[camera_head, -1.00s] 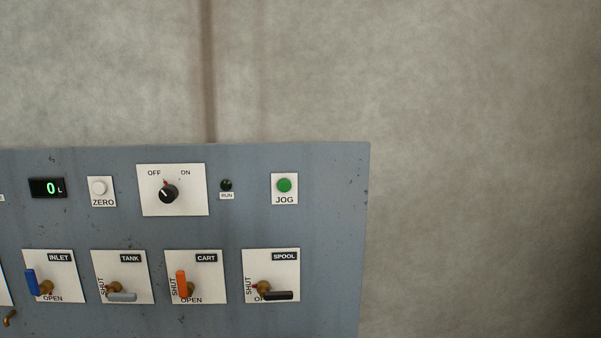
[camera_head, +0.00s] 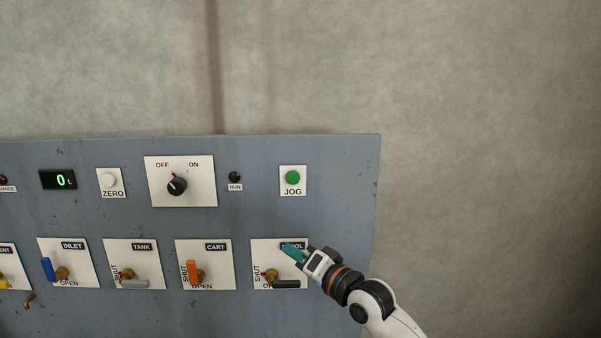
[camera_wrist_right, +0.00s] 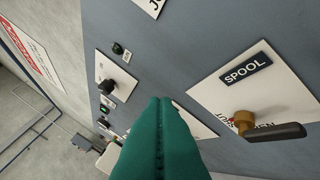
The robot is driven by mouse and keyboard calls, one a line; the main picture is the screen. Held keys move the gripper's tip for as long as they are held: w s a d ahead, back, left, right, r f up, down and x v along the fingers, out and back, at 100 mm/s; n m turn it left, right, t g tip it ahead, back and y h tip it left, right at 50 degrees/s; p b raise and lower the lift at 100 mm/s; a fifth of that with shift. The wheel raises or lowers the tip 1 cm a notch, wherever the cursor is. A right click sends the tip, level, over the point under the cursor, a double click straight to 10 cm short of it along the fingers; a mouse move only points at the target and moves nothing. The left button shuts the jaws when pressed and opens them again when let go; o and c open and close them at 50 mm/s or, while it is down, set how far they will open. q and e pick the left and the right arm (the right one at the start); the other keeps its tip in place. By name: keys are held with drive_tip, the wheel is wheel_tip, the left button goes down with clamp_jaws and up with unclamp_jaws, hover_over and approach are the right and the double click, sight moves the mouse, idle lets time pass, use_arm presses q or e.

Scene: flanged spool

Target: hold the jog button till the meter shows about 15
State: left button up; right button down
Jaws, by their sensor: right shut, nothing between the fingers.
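The green JOG button (camera_head: 292,177) sits on a white plate at the upper right of the panel. The meter (camera_head: 59,180) at the upper left reads 0 L. My right gripper (camera_head: 287,247) is shut and empty, with teal fingers. In the head view it is below the JOG button, in front of the SPOOL plate, and apart from the button. In the right wrist view the shut fingers (camera_wrist_right: 160,105) fill the lower middle, and the JOG plate (camera_wrist_right: 152,5) shows only as a cut-off corner at the top. My left gripper is not in view.
The OFF/ON knob (camera_head: 177,186) points toward OFF. The RUN lamp (camera_head: 234,177) looks dark. The SPOOL valve's black lever (camera_head: 286,284) is close below my right gripper. A CART valve with an orange lever (camera_head: 192,271) is to its left. Bare wall lies right of the panel.

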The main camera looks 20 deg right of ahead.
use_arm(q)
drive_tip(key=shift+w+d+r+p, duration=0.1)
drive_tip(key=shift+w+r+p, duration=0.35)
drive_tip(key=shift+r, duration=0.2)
use_arm(e)
wheel_tip(320, 180, up, 11)
drive_tip(key=d+t+y, duration=0.1)
drive_tip(key=shift+s+r+m+t+y, duration=0.2)
drive_tip(key=shift+m+t+y, duration=0.1)
drive_tip(key=shift+m+t, duration=0.1)
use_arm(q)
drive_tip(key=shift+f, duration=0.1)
use_arm(e)
drive_tip(key=shift+w+d+f, duration=0.1)
drive_tip(key=shift+d, duration=0.05)
use_arm(q)
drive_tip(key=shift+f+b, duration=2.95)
drive_tip(key=shift+b, duration=0.1)
use_arm(e)
approach(293, 178)
drive_tip(key=w+a+r, duration=0.1)
drive_tip(key=w+a, duration=0.3)
drive_tip(key=shift+w+a+r, duration=0.2)
drive_tip(key=shift+r, duration=0.05)
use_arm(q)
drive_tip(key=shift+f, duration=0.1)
